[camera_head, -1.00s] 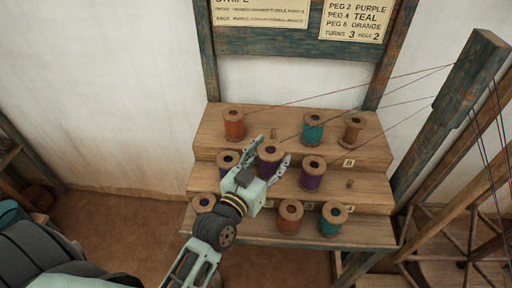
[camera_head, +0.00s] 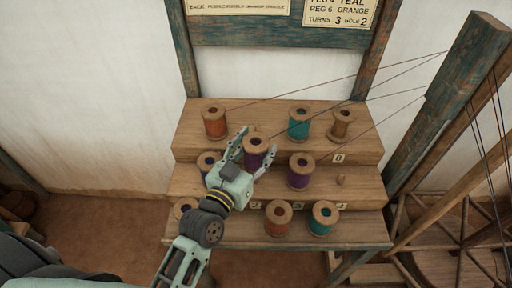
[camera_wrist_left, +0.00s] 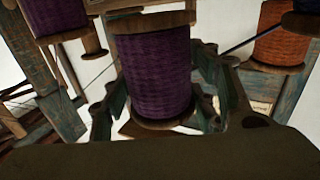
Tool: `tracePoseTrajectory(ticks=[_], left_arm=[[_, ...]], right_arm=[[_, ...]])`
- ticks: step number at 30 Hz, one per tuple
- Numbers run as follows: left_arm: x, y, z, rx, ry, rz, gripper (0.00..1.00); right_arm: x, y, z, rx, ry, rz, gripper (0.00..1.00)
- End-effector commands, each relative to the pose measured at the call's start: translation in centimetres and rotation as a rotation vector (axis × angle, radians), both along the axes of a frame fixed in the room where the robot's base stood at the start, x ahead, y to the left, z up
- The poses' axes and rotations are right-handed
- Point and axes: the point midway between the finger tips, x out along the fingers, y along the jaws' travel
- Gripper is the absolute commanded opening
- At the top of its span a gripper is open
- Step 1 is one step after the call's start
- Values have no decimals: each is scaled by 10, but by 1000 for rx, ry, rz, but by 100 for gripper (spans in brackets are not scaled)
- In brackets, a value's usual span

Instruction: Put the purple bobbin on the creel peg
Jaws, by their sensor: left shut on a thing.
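My left gripper (camera_head: 257,143) is shut on a purple bobbin (camera_head: 256,155) at the middle step of the wooden creel (camera_head: 220,182). In the left wrist view the purple bobbin (camera_wrist_left: 156,78) stands roughly upright between the two fingers, its lower flange showing. I cannot tell how far it is above the step. A second purple bobbin (camera_head: 301,171) sits to its right on the middle step. A bare peg (camera_head: 340,180) shows farther right on that step. My right gripper is not in view.
An orange bobbin (camera_head: 214,122), a teal bobbin (camera_head: 300,123) and a brown spool (camera_head: 341,124) stand on the top step. Orange (camera_head: 278,218) and teal (camera_head: 323,217) bobbins stand on the bottom step. Threads cross rightward to the loom post (camera_head: 465,85). A notice (camera_head: 340,12) hangs behind.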

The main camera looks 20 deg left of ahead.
Motion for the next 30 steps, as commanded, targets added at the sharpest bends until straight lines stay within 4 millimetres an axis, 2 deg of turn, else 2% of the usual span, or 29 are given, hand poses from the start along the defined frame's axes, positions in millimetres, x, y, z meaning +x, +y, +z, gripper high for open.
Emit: tracePoseTrajectory(ticks=[3, 10, 30], left_arm=[[0, 0, -11, 0, -1, 1, 25], [0, 0, -26, 1, -1, 1, 25], [0, 0, -71, 2, 0, 0, 25]], right_arm=[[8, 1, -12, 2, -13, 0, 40], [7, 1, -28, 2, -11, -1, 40], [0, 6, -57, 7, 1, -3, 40]])
